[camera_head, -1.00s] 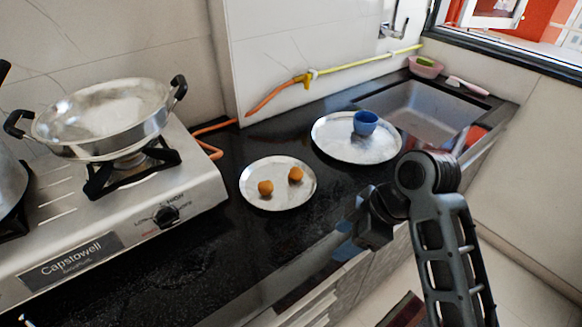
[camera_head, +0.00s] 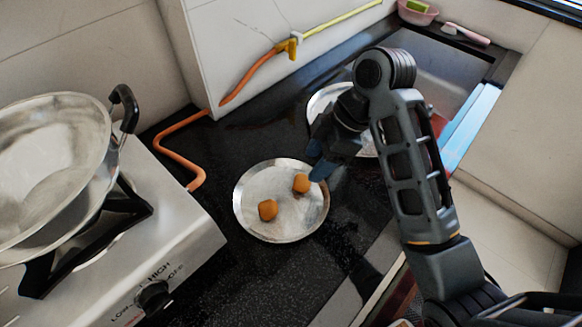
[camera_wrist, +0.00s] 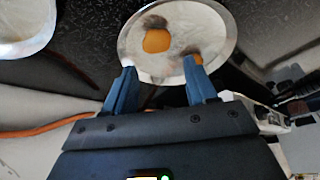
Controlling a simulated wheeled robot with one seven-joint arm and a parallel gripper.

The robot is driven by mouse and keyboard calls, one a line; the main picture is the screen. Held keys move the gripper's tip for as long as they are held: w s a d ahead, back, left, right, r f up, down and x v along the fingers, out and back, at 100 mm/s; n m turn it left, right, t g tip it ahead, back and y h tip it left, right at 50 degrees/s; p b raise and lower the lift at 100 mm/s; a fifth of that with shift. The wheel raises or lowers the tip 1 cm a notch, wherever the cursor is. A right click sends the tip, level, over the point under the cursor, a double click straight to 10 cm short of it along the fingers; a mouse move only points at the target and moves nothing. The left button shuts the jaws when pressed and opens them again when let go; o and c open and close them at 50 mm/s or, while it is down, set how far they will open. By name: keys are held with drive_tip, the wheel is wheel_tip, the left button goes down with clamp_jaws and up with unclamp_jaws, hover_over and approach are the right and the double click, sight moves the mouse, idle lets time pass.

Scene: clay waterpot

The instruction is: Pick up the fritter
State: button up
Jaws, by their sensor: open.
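Two round orange-brown fritters lie apart on a small round metal plate (camera_head: 250,190). In the head view one fritter (camera_head: 268,210) is left of the plate's middle and the other fritter (camera_head: 301,183) is near its right edge. My gripper (camera_head: 320,172) is over the plate's right edge, close beside the right fritter. In the wrist view my open gripper (camera_wrist: 160,68) has its blue fingers apart and empty. One fritter (camera_wrist: 157,40) shows whole beyond the gap. The other fritter (camera_wrist: 189,66) is partly hidden by the right finger.
A larger metal plate (camera_head: 322,100) is behind my arm, mostly hidden. The stove (camera_head: 185,255) with a metal pan (camera_head: 50,165) stands left. An orange hose (camera_head: 185,160) runs along the wall. Dark counter below the small plate is clear.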

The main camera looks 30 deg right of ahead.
sight(303, 181)
drive_tip(key=shift+b+x, duration=1.35)
wheel_tip(303, 181, down, 4)
drive_tip(key=b, duration=0.3)
drive_tip(key=shift+w+a+r+b, duration=0.15)
drive_tip(key=shift+a+r+b, duration=0.1)
drive_tip(key=shift+b, duration=0.1)
drive_tip(key=shift+p+x, duration=0.3)
drive_tip(key=shift+x, duration=0.5)
drive_tip(key=shift+w, duration=0.1)
drive_tip(key=shift+r, duration=0.1)
drive_tip(key=shift+c, duration=0.2)
drive_tip(key=c, duration=0.8)
